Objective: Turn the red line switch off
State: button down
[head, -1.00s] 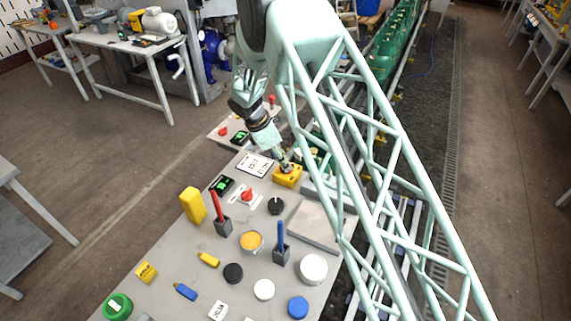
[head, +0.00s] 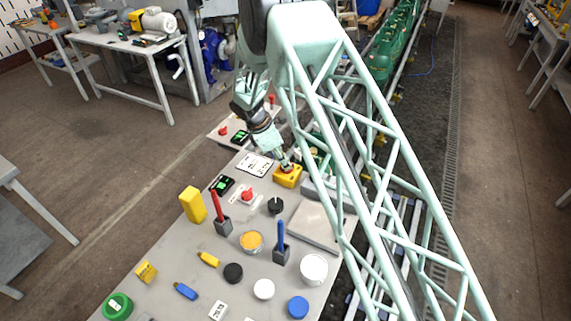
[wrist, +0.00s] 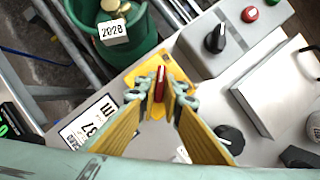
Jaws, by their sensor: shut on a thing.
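The red line switch is a small red handle (wrist: 160,83) on a yellow box. In the head view the yellow box (head: 287,177) stands at the far end of the grey panel. In the wrist view the yellow box (wrist: 178,70) lies under my fingertips. My gripper (head: 286,167) reaches down onto it from above. In the wrist view my gripper (wrist: 161,88) has its two fingers on either side of the red handle and is shut on it. The fingers hide part of the switch.
A black knob (head: 275,205), a red button (head: 247,195) and a flat grey plate (head: 313,226) lie near the yellow box. A printed card (head: 255,164) lies to its left. Several loose items cover the near panel.

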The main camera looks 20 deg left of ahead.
jog(key=shift+w+m, duration=0.1)
jog(key=shift+m, duration=0.2)
jog(key=m, duration=0.2)
jog(key=m+g+b, duration=0.1)
jog(key=m, duration=0.1)
jog(key=shift+w+a+f+g+h, duration=0.1)
jog(key=shift+g+h, duration=0.2)
jog(key=m, duration=0.2)
jog(key=m+g+b, duration=0.1)
jog(key=m, duration=0.1)
jog(key=shift+w+m+g+b, duration=0.1)
jog(key=shift+m+g+b, duration=0.2)
jog(key=m+g, duration=0.1)
jog(key=m, duration=0.1)
jog(key=m+b, duration=0.1)
jog(key=m, duration=0.1)
jog(key=shift+w+m+g, duration=0.15)
jog(key=shift+m+g, duration=0.15)
jog(key=shift+g, duration=0.1)
jog(key=m+g+y, duration=0.1)
jog(key=m, duration=0.3)
jog(key=c, duration=2.7)
grip_release()
jog(key=shift+c, duration=0.2)
